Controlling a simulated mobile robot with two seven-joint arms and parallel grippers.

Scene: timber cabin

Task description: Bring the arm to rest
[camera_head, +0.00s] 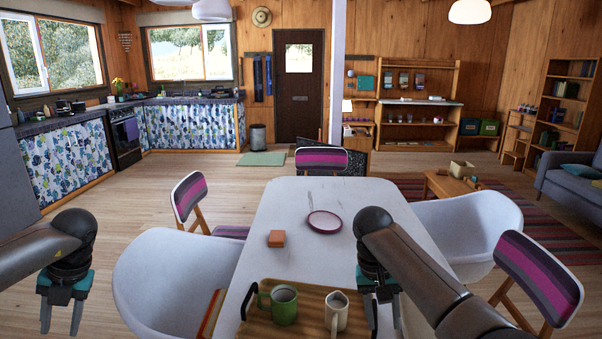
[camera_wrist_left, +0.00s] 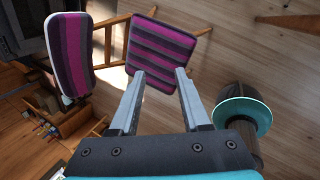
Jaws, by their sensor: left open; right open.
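My left gripper (camera_head: 61,325) hangs at the lower left of the head view, fingers down and apart, beside a white chair and clear of the table. In the left wrist view its two grey fingers (camera_wrist_left: 158,75) are spread, with nothing between them; a striped chair seat (camera_wrist_left: 160,52) lies beyond. My right gripper (camera_head: 384,322) points down near the table's right edge, right of the wooden tray (camera_head: 256,324). Its fingers are apart and I see nothing held. Whether it touches anything below is hard to tell.
Open floor (camera_head: 110,200) lies left.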

